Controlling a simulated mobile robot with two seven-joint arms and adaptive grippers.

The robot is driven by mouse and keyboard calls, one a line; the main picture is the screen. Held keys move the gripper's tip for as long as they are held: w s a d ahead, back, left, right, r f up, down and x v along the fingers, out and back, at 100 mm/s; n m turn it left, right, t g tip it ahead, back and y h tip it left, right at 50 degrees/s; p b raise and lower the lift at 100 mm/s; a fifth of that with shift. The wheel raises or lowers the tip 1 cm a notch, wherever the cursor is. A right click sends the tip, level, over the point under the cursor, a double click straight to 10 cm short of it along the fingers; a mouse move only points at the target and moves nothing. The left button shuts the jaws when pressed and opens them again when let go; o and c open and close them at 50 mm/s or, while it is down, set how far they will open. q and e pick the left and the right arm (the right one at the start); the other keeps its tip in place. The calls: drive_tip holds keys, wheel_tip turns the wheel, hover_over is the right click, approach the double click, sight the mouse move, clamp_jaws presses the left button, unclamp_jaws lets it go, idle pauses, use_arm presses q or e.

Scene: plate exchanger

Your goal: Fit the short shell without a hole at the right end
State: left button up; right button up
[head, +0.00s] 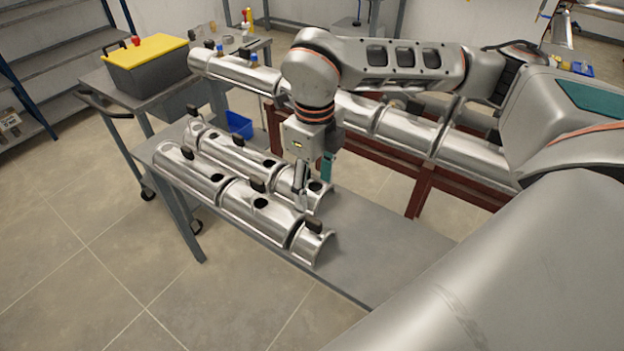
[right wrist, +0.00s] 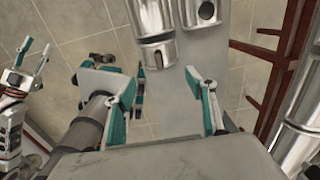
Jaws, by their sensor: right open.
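A short silvery half-round shell (head: 318,246) with a dark knob and no visible hole lies at the near right end of the front row on the grey table. Another short shell (head: 317,203) with a dark round spot ends the back row, partly behind my right gripper (head: 313,182). That gripper is open and empty above the table, its teal fingers apart in the wrist view (right wrist: 168,105). My left gripper (right wrist: 36,58) shows open at the wrist view's left edge. The long pipe (head: 405,130) runs behind; my arm hides its right end.
Longer shells (head: 262,212) fill both rows on the grey table (head: 385,250), whose right part is bare. A red-brown frame (head: 421,190) carries the pipe. A cart with a yellow-lidded box (head: 150,68) stands back left. A blue bin (head: 238,124) sits behind the table.

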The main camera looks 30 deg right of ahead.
sight(314, 219)
wheel_tip(314, 219, down, 10)
drive_tip(key=b, duration=0.6)
drive_tip(key=shift+r, duration=0.15)
drive_tip(key=shift+f, duration=0.35)
drive_tip(key=shift+f+b, duration=0.25)
drive_tip(key=shift+b, duration=0.1)
clamp_jaws()
